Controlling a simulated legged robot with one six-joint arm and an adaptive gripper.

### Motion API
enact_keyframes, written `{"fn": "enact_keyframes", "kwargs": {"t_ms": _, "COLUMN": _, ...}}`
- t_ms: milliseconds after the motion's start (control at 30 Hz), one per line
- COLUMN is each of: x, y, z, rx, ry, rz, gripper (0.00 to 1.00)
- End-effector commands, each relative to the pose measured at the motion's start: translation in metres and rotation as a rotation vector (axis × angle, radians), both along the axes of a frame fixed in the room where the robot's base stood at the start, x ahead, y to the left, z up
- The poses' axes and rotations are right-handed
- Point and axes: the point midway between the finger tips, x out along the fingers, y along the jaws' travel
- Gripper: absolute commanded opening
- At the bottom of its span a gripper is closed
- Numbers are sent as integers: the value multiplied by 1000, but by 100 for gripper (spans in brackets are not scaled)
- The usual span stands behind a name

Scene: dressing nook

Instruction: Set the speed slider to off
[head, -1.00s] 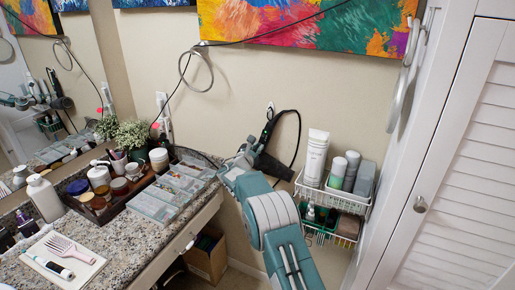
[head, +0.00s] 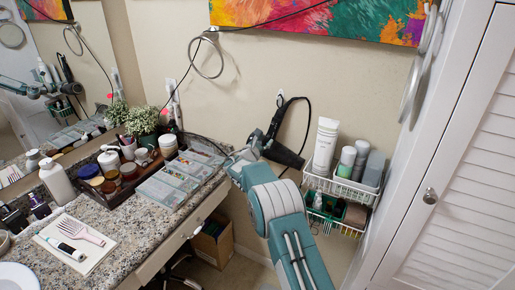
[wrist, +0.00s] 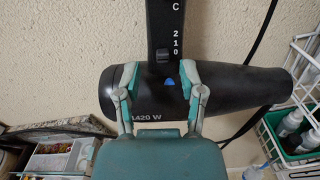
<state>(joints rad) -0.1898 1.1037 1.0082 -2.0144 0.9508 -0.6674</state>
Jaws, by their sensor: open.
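A black hair dryer (head: 285,153) hangs on the wall to the right of the counter. In the wrist view its barrel (wrist: 235,88) lies across the picture, and its handle (wrist: 163,20) rises from it. The small dark speed slider (wrist: 163,56) is on the handle, with white marks 2, 1, 0 beside its right edge. The slider appears about level with the 0; its exact setting is hard to tell. A blue button shows below it. My gripper (wrist: 164,72) is open, its fingertips on either side of the handle base near the slider. Contact cannot be told.
A white wire basket (head: 340,188) with bottles hangs right of the dryer. The granite counter (head: 125,215) holds an organizer tray and toiletries at left. A black cord runs along the wall beside the dryer. A white louvered door (head: 455,190) stands at far right.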

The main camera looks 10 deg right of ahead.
Motion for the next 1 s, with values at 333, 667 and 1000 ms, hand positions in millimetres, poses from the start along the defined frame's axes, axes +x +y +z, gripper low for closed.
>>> {"fn": "enact_keyframes", "kwargs": {"t_ms": 333, "x": -46, "y": 35, "z": 0, "rx": -1, "ry": 2, "rz": 3, "gripper": 51}}
{"fn": "enact_keyframes", "kwargs": {"t_ms": 667, "x": -85, "y": 63, "z": -2, "rx": 0, "ry": 2, "rz": 2, "gripper": 51}}
{"fn": "enact_keyframes", "kwargs": {"t_ms": 1000, "x": -89, "y": 65, "z": -2, "rx": 1, "ry": 2, "rz": 0, "gripper": 51}}
